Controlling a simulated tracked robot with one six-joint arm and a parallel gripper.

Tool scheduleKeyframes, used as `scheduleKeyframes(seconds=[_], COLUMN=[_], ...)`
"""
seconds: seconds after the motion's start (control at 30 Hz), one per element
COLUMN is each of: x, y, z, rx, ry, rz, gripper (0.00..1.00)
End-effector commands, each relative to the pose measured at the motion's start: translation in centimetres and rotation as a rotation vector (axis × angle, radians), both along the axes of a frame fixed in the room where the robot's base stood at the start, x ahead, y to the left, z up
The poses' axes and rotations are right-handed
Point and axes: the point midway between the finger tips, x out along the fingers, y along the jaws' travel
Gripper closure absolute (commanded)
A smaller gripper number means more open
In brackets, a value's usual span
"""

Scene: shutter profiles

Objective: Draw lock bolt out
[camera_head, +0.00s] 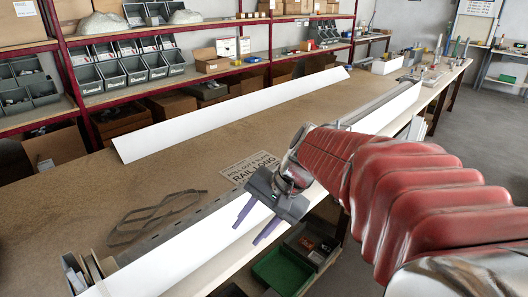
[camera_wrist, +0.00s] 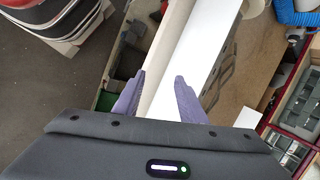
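My gripper (camera_head: 247,234) has two purple fingers, spread apart with nothing visible between them. In the head view it hangs over a long white profile (camera_head: 180,258) along the table's front edge. The wrist view shows the open fingertips (camera_wrist: 160,76) over a pale strip and a white strip (camera_wrist: 205,35); I cannot tell whether they touch. A grey slotted rail (camera_head: 178,230) runs along the profile's back side. I cannot make out a lock bolt in either view; my arm and gripper hide part of the profile.
A second white profile (camera_head: 225,112) lies farther back on the brown table (camera_head: 100,190). A printed label (camera_head: 248,168) and a dark strap (camera_head: 155,215) lie between. Shelves with grey bins (camera_head: 135,68) stand behind. Small boxes (camera_head: 92,268) sit at front left; a green crate (camera_head: 283,270) is below.

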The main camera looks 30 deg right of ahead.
Motion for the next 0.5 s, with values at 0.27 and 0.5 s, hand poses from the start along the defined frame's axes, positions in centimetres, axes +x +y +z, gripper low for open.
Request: scheduleKeyframes(seconds=[0.27, 0.5], x=[4.9, 8.8], y=[-4.4, -9.6], z=[-0.9, -1.8], rx=[0.258, 0.487], ry=[0.081, 0.123], rz=[-0.252, -0.459], gripper=[0.62, 0.62])
